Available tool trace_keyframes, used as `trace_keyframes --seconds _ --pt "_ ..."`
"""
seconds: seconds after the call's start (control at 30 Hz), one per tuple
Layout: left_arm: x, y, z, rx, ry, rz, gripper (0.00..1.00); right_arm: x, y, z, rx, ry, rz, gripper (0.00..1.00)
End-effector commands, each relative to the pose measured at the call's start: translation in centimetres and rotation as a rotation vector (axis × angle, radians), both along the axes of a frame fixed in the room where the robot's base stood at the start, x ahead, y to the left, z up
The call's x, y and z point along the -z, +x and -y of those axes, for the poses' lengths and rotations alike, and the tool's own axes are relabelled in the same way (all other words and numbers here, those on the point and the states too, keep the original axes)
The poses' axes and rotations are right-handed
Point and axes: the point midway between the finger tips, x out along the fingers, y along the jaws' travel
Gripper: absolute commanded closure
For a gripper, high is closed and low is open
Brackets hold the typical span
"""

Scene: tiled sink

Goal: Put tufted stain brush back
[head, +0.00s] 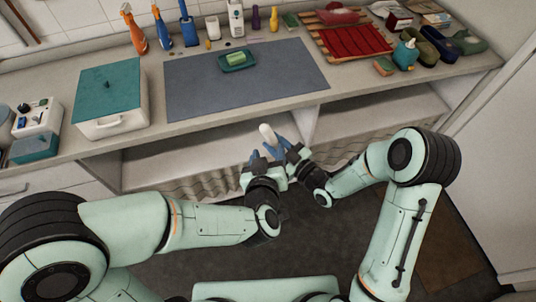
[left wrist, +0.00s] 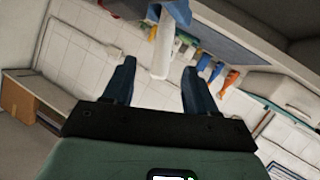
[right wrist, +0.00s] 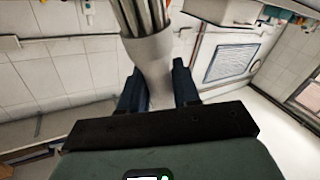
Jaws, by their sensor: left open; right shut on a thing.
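The tufted stain brush is a pale, roughly cylindrical thing; its rounded white end (head: 267,133) shows in the head view just above my grippers, in front of the counter. In the right wrist view its grey body (right wrist: 150,62) stands between the fingers, with dark strands at the top edge. My right gripper (head: 285,150) is shut on it. My left gripper (head: 259,161) is open right beside it. In the left wrist view the pale shaft (left wrist: 164,50) comes down between the open fingers; I cannot tell whether they touch it.
The counter carries a grey mat (head: 290,72) with a green soap dish (head: 238,61), a teal-lidded box (head: 108,98) at left, and a red rack (head: 355,42) at right. Spray bottles (head: 135,33) line the back. Open shelves (head: 205,150) lie below the counter. The mat's front is clear.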

Motion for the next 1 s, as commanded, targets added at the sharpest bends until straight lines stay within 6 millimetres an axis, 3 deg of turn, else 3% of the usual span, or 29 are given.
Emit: trace_keyframes --seconds 0.17,0.63,1.0 --pt "0.5 1.5 0.3 -0.003 0.0 0.002 0.43 0.0 0.0 0.0 0.0 0.0 0.0 0.99" --pt "3.5 9.2 1.5 -0.002 -0.001 0.004 0.43 0.0 0.0 0.0 0.0 0.001 0.001 0.99" --pt "4.1 10.9 1.7 0.001 -0.001 0.003 0.43 0.0 0.0 0.0 0.0 0.001 0.001 0.99"
